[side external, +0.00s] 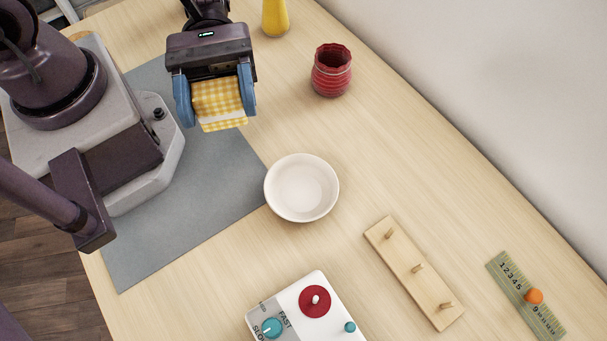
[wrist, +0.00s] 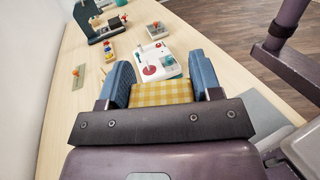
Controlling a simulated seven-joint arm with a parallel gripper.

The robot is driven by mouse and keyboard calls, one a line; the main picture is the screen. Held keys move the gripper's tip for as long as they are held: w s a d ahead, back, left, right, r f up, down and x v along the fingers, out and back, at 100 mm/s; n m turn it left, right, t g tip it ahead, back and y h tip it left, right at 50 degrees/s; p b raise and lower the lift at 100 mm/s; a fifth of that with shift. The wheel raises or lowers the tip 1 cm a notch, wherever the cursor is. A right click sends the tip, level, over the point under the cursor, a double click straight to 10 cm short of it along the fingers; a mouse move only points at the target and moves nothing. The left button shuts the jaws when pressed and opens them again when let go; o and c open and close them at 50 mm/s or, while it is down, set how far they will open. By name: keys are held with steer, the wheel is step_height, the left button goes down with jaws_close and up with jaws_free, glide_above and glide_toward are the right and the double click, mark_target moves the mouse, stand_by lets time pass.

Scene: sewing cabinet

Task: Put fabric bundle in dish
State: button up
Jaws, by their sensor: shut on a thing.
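The fabric bundle (side external: 218,96) is yellow and white checked. My gripper (side external: 215,97) is shut on it, with one blue finger on each side, and holds it above the grey mat. The bundle also shows between the fingers in the wrist view (wrist: 161,93). The dish (side external: 302,188) is a round white bowl. It looks empty and stands on the table at the mat's right edge, below and to the right of my gripper in the side view. I cannot make out the dish in the wrist view.
A red ribbed jar (side external: 332,71) and a yellow object (side external: 275,18) stand at the back. A wooden peg board (side external: 414,272), a green ruler (side external: 513,280) with an orange ball (side external: 534,296), and a white control box (side external: 310,315) lie in front. A sewing machine (wrist: 97,22) stands farther off.

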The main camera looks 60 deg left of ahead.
steer(key=w+d+f, duration=0.6)
steer(key=d, duration=0.1)
steer(key=w+d+f, duration=0.3)
steer(key=f, duration=0.1)
steer(key=shift+d+f, duration=0.1)
steer(key=shift+d, duration=0.25)
steer(key=shift+f, duration=1.55)
steer(key=shift+f, duration=0.1)
steer(key=o, duration=1)
steer(key=shift+c, duration=0.2)
